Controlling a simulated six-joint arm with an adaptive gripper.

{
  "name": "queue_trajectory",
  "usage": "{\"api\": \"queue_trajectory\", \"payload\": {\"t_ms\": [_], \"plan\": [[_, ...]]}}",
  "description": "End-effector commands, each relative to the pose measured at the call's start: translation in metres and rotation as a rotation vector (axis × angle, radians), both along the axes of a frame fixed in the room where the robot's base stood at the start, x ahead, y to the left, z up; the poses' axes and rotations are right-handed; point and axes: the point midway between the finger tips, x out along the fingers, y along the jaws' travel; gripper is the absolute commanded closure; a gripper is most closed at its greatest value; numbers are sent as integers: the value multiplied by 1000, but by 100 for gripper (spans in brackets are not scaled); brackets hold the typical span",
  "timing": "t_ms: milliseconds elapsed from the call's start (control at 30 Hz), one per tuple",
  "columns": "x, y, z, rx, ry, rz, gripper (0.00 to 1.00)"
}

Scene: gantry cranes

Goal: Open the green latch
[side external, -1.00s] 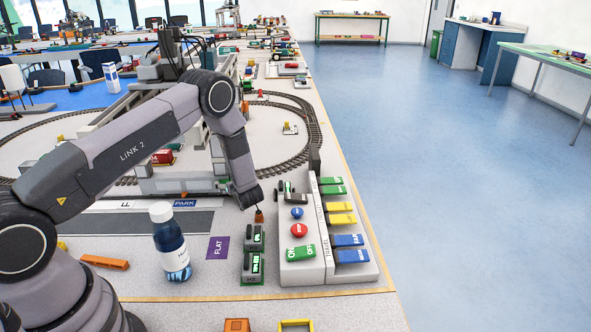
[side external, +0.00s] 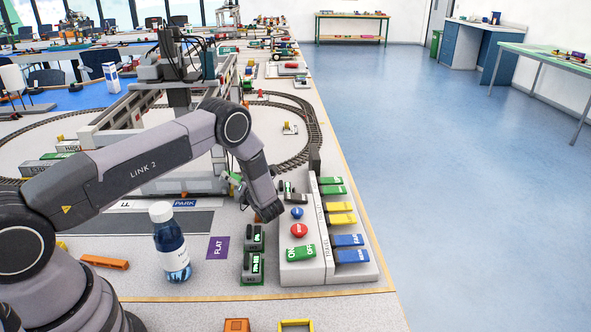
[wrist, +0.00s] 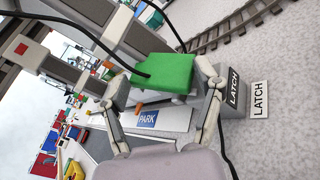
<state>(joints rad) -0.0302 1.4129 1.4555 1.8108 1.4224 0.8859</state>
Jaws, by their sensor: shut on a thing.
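The green latch (wrist: 166,72) is a block in the middle of the wrist view, between the two fingers of my gripper (wrist: 165,88). The fingers press on its opposite sides, so my gripper is shut on it. The word LATCH stands on a dark plate (wrist: 233,86) and on a white label (wrist: 259,99) just right of the latch. In the side view my gripper (side external: 238,186) is mostly hidden behind my wrist, at the near end of the crane frame, with a little green showing beside it.
A control panel (side external: 307,266) with coloured switches stands right of my wrist. A bottle (side external: 172,246) stands upright in front of my arm. The crane frame (side external: 184,184) is close behind. Dark cables (wrist: 100,45) cross the wrist view near the latch.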

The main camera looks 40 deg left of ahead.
Motion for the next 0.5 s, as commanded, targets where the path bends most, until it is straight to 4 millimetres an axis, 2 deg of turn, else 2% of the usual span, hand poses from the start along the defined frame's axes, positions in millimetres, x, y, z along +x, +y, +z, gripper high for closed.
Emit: {"api": "queue_trajectory", "payload": {"t_ms": [500], "plan": [[7, 0, 5, 88, 75, -2, 70]]}}
